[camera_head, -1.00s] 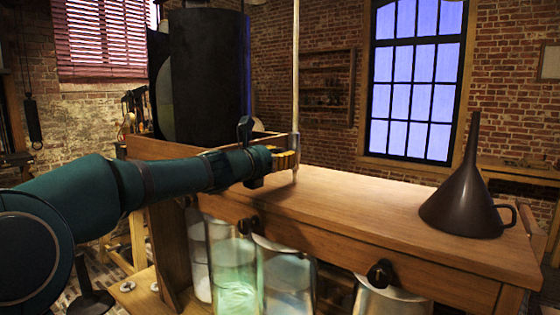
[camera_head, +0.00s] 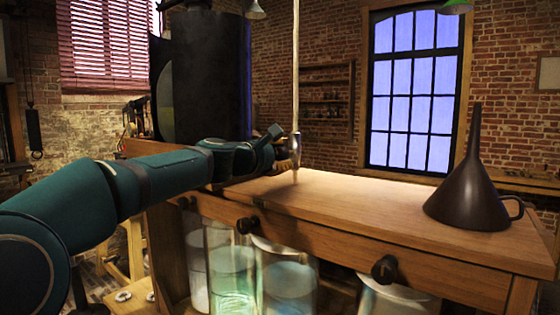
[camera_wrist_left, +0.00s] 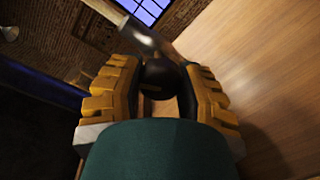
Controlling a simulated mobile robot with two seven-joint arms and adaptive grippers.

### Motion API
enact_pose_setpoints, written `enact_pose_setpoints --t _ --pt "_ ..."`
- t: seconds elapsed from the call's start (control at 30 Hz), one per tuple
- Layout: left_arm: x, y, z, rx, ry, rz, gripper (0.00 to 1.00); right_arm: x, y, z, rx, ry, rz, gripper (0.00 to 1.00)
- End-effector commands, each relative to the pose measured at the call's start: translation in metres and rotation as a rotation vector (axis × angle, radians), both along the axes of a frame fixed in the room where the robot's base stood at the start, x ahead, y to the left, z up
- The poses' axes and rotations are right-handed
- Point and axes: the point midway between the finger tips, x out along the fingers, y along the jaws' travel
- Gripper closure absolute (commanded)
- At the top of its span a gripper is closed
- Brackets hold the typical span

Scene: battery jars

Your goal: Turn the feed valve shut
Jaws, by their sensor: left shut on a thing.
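The feed valve appears to be the metal fitting (camera_head: 295,148) at the foot of a thin vertical pipe (camera_head: 296,70) by the bench's back edge. In the left wrist view, a metal cylinder (camera_wrist_left: 142,36) shows just beyond my fingers. My left gripper (camera_head: 285,152) is beside the fitting. In the wrist view its yellow ridged fingers (camera_wrist_left: 160,70) are shut on a dark round knob (camera_wrist_left: 158,80), seemingly the valve's handle. In the head view the knob is hidden by the gripper. My right gripper is not in view.
A dark funnel (camera_head: 470,195) stands on the right of the wooden bench top (camera_head: 350,205). Several glass jars (camera_head: 232,275) stand under the bench, below black front knobs (camera_head: 385,268). A large black cylinder (camera_head: 212,75) rises behind my left arm. The bench middle is clear.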

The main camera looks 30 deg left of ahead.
Motion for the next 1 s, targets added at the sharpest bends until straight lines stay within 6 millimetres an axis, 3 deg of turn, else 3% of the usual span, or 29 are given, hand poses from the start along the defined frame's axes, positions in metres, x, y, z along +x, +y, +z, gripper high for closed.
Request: enact_pose_setpoints --t 0.5,1.0 --pt "0.001 0.000 -0.002 0.342 -0.025 0.000 1.00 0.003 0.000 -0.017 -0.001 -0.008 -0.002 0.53" --pt "0.000 0.001 -0.001 0.411 -0.030 0.001 1.00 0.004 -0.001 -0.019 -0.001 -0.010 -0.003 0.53"
